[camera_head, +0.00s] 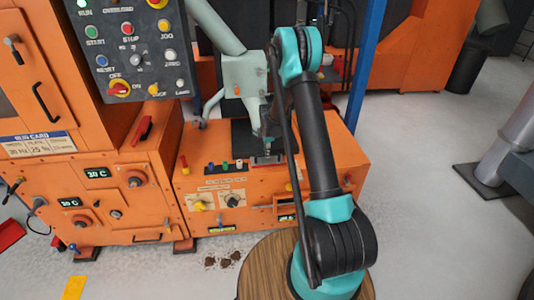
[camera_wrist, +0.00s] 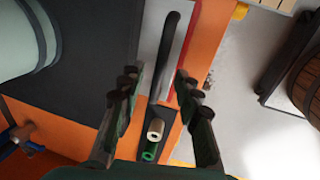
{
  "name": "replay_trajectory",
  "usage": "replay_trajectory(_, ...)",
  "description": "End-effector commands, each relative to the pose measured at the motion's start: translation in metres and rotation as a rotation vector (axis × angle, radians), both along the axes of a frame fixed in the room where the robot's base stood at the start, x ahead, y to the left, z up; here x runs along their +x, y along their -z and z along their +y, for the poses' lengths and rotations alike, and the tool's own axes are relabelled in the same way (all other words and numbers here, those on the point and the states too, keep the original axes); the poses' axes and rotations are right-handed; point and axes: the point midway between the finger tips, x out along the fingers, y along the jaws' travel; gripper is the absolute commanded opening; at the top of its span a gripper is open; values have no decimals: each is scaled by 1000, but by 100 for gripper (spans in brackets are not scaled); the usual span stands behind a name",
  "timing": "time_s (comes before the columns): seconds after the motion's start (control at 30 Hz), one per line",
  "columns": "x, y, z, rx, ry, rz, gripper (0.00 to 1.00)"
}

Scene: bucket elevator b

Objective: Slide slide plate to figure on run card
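The run card (camera_head: 38,143) is on the orange machine's left part; its small print seems to read 30 Hz and plate 25 %. In the wrist view a light grey plate strip with a red edge, seemingly the slide plate (camera_wrist: 149,30), carries a black bar handle (camera_wrist: 170,50). My gripper (camera_wrist: 158,82) is open, its two fingers on either side of the handle's line in the picture. No finger visibly touches the handle; the depth gap is unclear.
Cream (camera_wrist: 156,129) and green (camera_wrist: 150,150) knobs lie close below the handle in the wrist view. A pale spout (camera_wrist: 25,40) stands at left. A button panel (camera_head: 130,45) hangs at upper left. A wooden round top (camera_head: 262,270) is in front.

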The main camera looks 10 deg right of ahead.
Motion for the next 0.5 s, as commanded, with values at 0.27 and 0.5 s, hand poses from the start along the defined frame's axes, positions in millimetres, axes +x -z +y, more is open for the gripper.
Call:
replay_trajectory(0.27,3,16,0,0,0,0,33)
replay_trajectory(0.5,3,16,0,0,0,0,33)
